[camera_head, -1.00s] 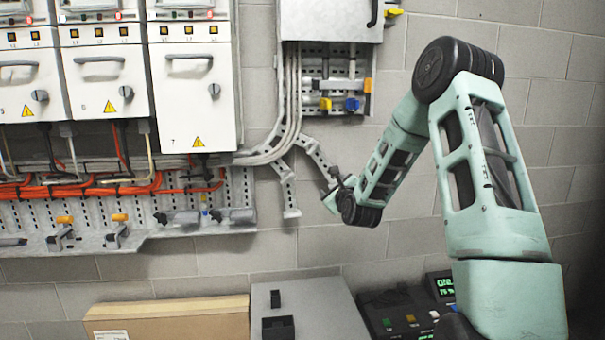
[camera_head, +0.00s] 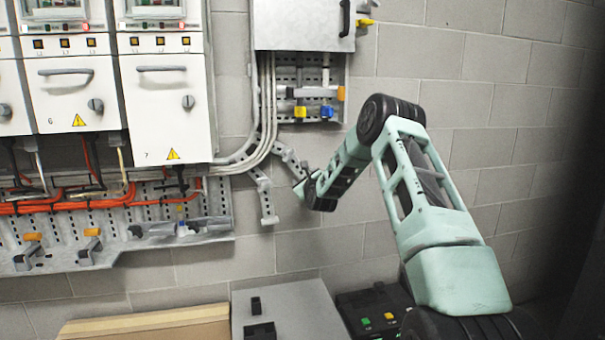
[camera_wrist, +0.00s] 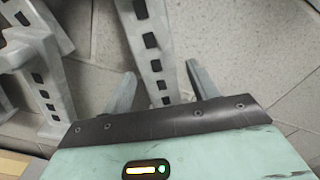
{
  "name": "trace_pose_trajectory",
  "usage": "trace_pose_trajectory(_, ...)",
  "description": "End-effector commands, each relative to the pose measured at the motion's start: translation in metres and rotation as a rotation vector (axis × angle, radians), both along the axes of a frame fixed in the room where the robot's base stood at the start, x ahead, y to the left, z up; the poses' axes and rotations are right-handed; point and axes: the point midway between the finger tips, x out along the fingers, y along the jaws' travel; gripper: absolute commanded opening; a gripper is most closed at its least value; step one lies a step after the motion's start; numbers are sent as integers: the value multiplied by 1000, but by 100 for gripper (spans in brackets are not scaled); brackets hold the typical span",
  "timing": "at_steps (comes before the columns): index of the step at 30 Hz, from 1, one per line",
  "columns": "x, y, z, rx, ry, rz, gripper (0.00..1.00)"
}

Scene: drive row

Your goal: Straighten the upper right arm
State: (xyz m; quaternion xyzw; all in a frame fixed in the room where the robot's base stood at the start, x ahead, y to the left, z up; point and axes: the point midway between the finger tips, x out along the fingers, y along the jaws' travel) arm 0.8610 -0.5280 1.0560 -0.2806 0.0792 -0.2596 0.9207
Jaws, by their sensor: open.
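The upper right arm (camera_head: 288,158) is a grey perforated metal strip on the wall. It slants down to the right from below the cable bend. A second grey perforated arm (camera_head: 265,198) hangs below it on the left and ends in a foot. My gripper (camera_wrist: 163,88) is open. In the wrist view a perforated strip (camera_wrist: 151,42) runs down between its two fingers, and I cannot tell whether they touch it. In the head view my gripper (camera_head: 303,183) is at the lower end of the upper right arm, which it partly hides.
White drive cabinets (camera_head: 167,110) hang on the left above orange cables and a perforated rail (camera_head: 150,215). A grey box (camera_head: 300,24) hangs above. Below stand a cardboard box (camera_head: 150,325), a grey case (camera_head: 300,310) and a black unit with coloured buttons (camera_head: 365,312). The wall at right is bare.

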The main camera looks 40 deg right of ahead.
Motion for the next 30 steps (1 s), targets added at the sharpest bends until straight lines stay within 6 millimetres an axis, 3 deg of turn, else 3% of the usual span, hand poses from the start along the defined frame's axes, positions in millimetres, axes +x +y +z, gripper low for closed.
trace_pose_trajectory(7,22,-13,0,1,0,1,59)
trace_pose_trajectory(19,26,-16,0,0,0,0,59)
trace_pose_trajectory(25,26,-16,0,0,0,0,3)
trace_pose_trajectory(30,26,-17,0,-6,3,-1,0)
